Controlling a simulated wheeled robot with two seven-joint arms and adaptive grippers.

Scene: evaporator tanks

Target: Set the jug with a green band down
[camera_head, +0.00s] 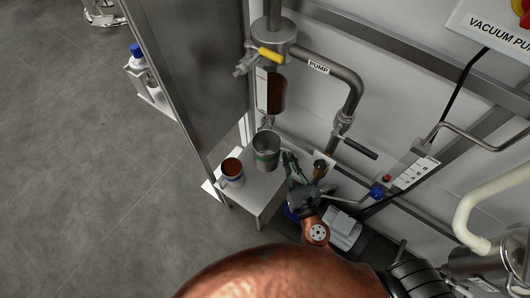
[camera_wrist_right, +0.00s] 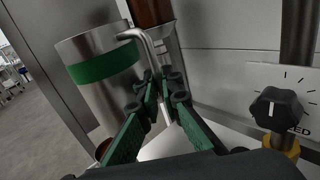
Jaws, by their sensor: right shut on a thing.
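The jug with a green band (camera_head: 266,145) is a metal jug, roughly upright, over the back part of a small white table (camera_head: 256,191). Its inside looks empty in the head view. In the right wrist view the jug (camera_wrist_right: 100,95) stands to the left, with its bent rod handle (camera_wrist_right: 146,52) towards me. My right gripper (camera_head: 289,160) is to the right of the jug. Its green fingers (camera_wrist_right: 165,98) are shut on the handle. I cannot tell whether the jug's base touches the table. My left gripper is not in view.
A sight glass with brown liquid (camera_head: 272,92) and piping hang above the green-banded jug. A metal panel (camera_head: 195,65) rises at the left. A black knob (camera_wrist_right: 277,108) is right of my right gripper.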

